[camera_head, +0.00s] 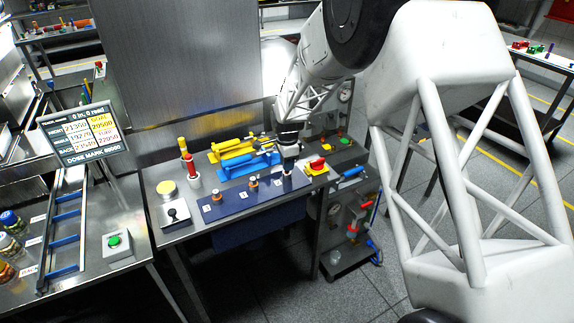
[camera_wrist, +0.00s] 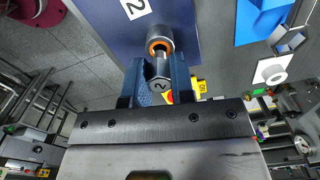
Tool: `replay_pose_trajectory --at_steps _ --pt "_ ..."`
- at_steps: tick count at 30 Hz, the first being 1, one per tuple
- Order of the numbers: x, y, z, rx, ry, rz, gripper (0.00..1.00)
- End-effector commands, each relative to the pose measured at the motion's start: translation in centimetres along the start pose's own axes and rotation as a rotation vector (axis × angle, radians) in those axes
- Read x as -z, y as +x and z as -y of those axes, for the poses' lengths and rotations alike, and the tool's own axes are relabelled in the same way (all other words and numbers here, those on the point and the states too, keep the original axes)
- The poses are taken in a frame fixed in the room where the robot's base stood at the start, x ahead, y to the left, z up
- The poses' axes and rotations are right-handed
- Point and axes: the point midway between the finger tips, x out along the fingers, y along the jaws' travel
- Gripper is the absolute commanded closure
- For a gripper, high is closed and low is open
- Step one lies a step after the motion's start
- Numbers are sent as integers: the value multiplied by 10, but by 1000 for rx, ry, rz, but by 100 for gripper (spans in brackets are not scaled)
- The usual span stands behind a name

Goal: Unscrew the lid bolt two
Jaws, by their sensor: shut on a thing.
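A steel hex bolt (camera_wrist: 158,84) marked "2" sits between the two dark blue fingers of my gripper (camera_wrist: 158,88) in the wrist view. The fingers are shut on its head. Its shank points at a steel collar with an orange ring (camera_wrist: 159,43) on the blue lid plate (camera_wrist: 188,25). I cannot tell how much of the shank is inside the collar. A white label "2" (camera_wrist: 134,8) lies beside the collar. In the head view my gripper (camera_head: 289,158) is at the right end of the blue plate (camera_head: 232,203) and hides the bolt there.
Two other bolts with orange rings, a left one (camera_head: 216,196) and a middle one (camera_head: 253,183), stand on the plate. Behind are blue (camera_head: 250,166) and yellow clamps (camera_head: 232,149). A red knob on a yellow base (camera_head: 317,166) is close right of my gripper. A black joystick (camera_head: 173,213) is at left.

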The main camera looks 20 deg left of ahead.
Motion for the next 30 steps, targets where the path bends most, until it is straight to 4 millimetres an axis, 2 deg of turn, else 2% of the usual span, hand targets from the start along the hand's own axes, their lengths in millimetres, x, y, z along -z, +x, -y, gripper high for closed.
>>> replay_pose_trajectory --at_steps 12,30 --pt "0 -14 0 1 0 0 100" --pt "0 -16 0 0 0 0 100"
